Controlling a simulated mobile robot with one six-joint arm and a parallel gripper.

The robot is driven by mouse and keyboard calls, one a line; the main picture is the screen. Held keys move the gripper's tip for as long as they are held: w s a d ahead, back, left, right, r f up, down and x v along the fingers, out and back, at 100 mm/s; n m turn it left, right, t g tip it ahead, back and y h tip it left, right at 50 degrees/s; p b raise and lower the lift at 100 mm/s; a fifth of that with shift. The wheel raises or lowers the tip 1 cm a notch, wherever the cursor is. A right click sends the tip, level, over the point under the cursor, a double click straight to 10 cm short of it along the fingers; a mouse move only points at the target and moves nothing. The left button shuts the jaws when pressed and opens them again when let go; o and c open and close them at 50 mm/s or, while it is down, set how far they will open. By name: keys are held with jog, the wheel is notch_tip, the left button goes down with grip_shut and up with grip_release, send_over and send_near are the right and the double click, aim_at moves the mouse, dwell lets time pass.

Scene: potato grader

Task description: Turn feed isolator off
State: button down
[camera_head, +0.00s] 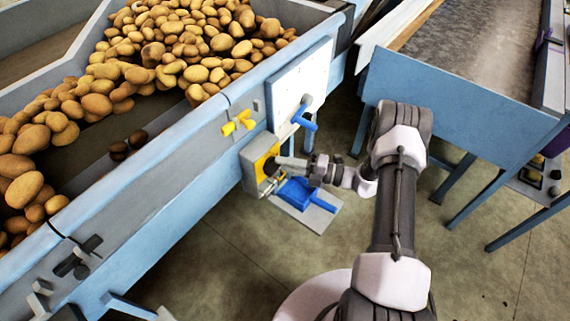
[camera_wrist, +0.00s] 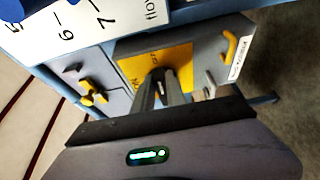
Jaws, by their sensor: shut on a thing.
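The feed isolator is a yellow plate (camera_head: 262,158) with a dark knob, on a grey box at the side of the blue hopper frame. The wrist view shows the yellow plate (camera_wrist: 178,60) close up, with lettering too small to read surely. My gripper (camera_head: 276,164) reaches in from the right and is shut on the isolator's dark knob. In the wrist view my gripper's fingers (camera_wrist: 166,88) are close together over the knob, which they mostly hide. The knob's exact angle cannot be told.
A yellow handle (camera_head: 238,123) sits on the frame above left, and a blue lever (camera_head: 304,113) by the white panel (camera_head: 300,80). A blue block (camera_head: 300,192) on a grey plate is just below the gripper. Potatoes (camera_head: 190,40) fill the hopper. A blue-framed conveyor (camera_head: 460,85) stands right.

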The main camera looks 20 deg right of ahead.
dwell(0.3)
jog(key=c, duration=1.4)
grip_release()
jog(key=shift+a, duration=0.15)
jog(key=shift+o, duration=0.2)
jog(key=p+v, duration=0.3)
jog(key=v, duration=1.4)
jog(key=shift+d, duration=0.3)
